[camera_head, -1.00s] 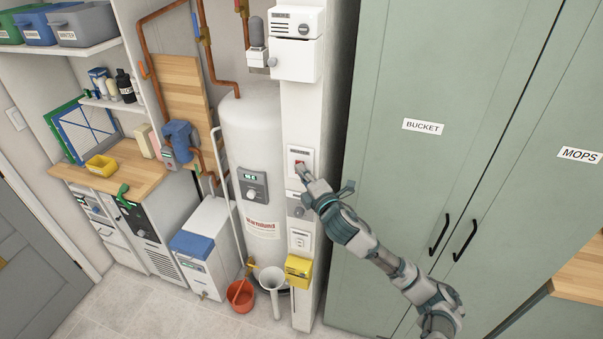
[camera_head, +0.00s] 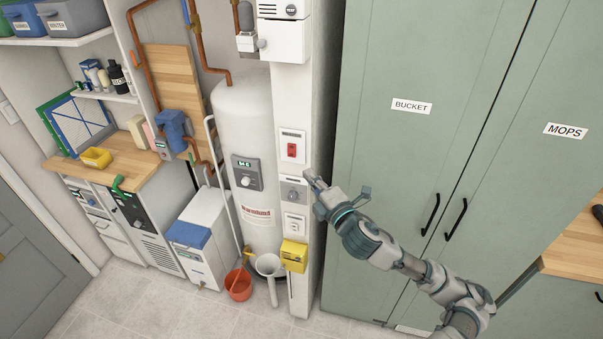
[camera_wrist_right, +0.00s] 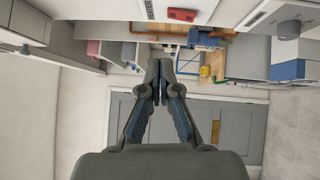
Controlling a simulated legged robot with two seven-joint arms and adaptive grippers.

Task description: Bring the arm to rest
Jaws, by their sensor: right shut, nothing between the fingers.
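My right arm reaches in from the lower right in the head view. The red switch also shows in the right wrist view (camera_wrist_right: 183,15). My left gripper is not in view.
Green cabinets labelled BUCKET (camera_head: 411,106) and MOPS (camera_head: 566,130) stand right of and behind the arm. A white water heater (camera_head: 245,115), a yellow box (camera_head: 294,255), an orange bucket (camera_head: 238,284) and a wooden counter (camera_head: 128,160) are to the left. The floor (camera_head: 200,315) in front is clear.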

